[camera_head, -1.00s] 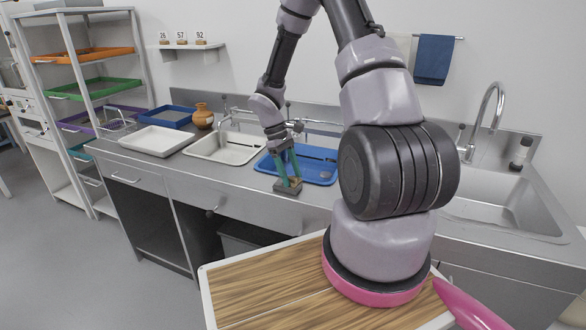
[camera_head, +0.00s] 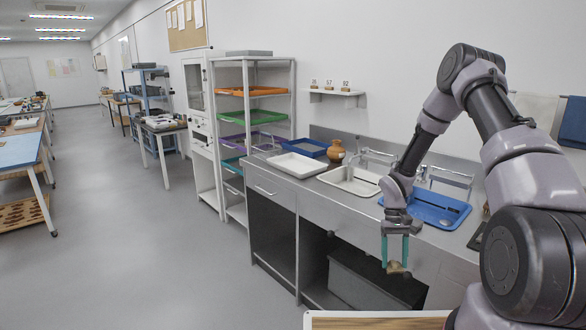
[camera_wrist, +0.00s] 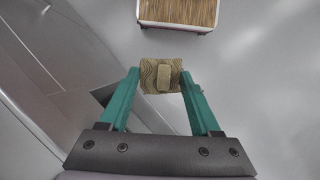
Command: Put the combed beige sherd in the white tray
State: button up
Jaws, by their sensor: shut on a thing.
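My gripper (camera_head: 396,266) is shut on the combed beige sherd (camera_head: 399,269), holding it in the air in front of the counter's drawers. In the wrist view the sherd (camera_wrist: 148,68) shows wavy combed lines and a paler raised block in its middle, between the green fingers (camera_wrist: 157,88). The white tray (camera_head: 297,165) lies on the counter's left part, to the left of and beyond my gripper. Its floor looks empty.
A brown jug (camera_head: 336,152) and dark-blue tray (camera_head: 307,148) stand behind. A shelf rack (camera_head: 252,117) stands left. The floor (camera_head: 170,260) is clear.

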aim_at(295, 167)
jog(key=i+j, duration=0.4)
jog(key=j, duration=0.15)
jog(key=i+j, duration=0.4)
jog(key=j, duration=0.15)
jog(key=i+j, duration=0.4)
jog(key=j, duration=0.2)
